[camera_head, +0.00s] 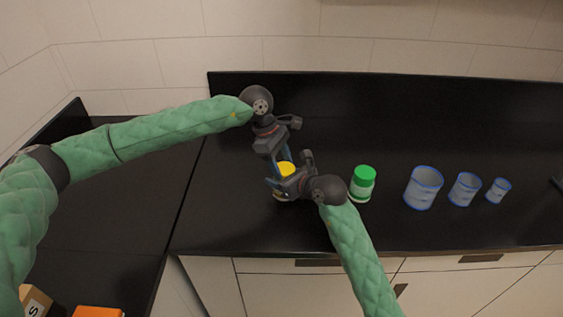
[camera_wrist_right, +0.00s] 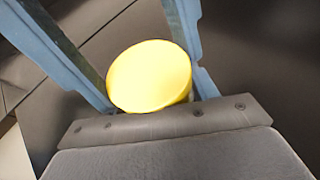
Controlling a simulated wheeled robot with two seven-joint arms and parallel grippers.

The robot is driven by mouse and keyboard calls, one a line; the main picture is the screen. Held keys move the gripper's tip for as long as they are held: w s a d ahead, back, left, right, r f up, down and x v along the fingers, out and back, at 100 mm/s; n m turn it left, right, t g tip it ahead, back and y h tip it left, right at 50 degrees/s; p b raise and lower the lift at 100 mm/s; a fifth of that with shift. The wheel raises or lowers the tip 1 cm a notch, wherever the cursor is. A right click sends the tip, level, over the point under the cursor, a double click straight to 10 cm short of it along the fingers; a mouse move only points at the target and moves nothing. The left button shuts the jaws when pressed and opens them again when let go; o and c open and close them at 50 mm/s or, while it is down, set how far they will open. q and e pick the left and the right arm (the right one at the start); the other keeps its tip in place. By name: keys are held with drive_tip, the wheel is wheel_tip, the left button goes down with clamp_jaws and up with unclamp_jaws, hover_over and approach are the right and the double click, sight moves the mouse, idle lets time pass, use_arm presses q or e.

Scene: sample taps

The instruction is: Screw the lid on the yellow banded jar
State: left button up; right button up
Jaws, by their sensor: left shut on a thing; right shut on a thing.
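A yellow lid (camera_head: 286,168) sits at the top of the yellow banded jar (camera_head: 279,197), which stands on the black counter left of the middle. My left gripper (camera_head: 281,161) comes down from above and behind, shut on the lid. My right gripper (camera_head: 279,184) reaches in from the right, lower down, shut on the jar body. It covers most of the jar, so its band and the lid's seating are hidden. The right wrist view shows the round yellow lid top (camera_wrist_right: 148,76) close to the palm, with blue fingers on either side.
A jar with a green lid (camera_head: 363,183) stands to the right of my right gripper. Several blue-rimmed translucent cups (camera_head: 423,188) stand in a row farther right. The counter's front edge is close below. The left counter section (camera_head: 140,190) is bare; an orange box (camera_head: 98,312) shows at the bottom left.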

use_arm(q)
drive_tip(key=shift+s+d+f, duration=0.15)
drive_tip(key=shift+s+f, duration=0.05)
drive_tip(key=shift+f, duration=0.05)
use_arm(e)
clamp_jaws()
use_arm(q)
drive_tip(key=m, duration=0.2)
drive_tip(key=m+g+y, duration=0.1)
drive_tip(key=m, duration=0.2)
drive_tip(key=shift+w+d+m+g, duration=0.2)
drive_tip(key=shift+m+g, duration=0.1)
drive_tip(key=m, duration=0.2)
drive_tip(key=m+y, duration=0.1)
drive_tip(key=m, duration=0.1)
drive_tip(key=shift+g+y, duration=0.3)
drive_tip(key=shift+g, duration=0.1)
use_arm(e)
drive_tip(key=shift+w, duration=0.1)
use_arm(q)
drive_tip(key=shift+r, duration=0.1)
drive_tip(key=o, duration=1)
drive_tip(key=shift+w, duration=0.1)
use_arm(e)
drive_tip(key=shift+a, duration=0.1)
use_arm(q)
drive_tip(key=shift+r, duration=0.1)
